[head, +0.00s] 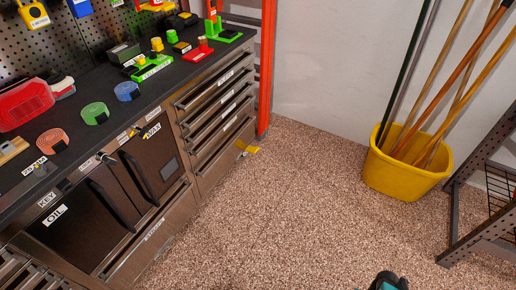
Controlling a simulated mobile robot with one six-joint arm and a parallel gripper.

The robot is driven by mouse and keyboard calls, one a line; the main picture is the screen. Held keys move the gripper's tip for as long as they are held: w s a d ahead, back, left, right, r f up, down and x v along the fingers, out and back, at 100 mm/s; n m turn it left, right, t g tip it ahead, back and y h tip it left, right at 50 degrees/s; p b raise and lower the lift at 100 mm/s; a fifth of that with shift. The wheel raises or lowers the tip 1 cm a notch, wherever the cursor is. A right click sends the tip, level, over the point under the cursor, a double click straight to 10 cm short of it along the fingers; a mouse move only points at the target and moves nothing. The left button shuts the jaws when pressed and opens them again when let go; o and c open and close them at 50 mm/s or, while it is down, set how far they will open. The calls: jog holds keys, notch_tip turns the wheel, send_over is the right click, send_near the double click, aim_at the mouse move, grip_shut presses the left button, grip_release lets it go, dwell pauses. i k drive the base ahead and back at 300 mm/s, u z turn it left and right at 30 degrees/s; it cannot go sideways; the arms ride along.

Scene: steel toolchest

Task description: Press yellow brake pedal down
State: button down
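A small yellow pedal (247,148) sticks out low from the right end of the steel toolchest (211,182), near the floor. It is small in the head view, and I cannot tell its exact tilt. A dark and teal part of my arm or gripper (388,282) shows at the bottom edge, right of centre. It is well apart from the pedal, over the floor. The fingertips cannot be made out.
Speckled floor (290,200) lies open in front of the chest. A yellow bucket (405,174) with several poles stands at the right, beside a dark metal rack (486,180). An orange-red post (266,65) stands behind the chest. Tools and coloured items cover the black worktop (75,95).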

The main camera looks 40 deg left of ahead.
aim_at(253, 149)
jog(key=i, duration=0.9)
jog(key=z, duration=0.95)
jog(key=k, duration=0.15)
jog(key=u, duration=3.6)
jog(key=i, duration=0.7)
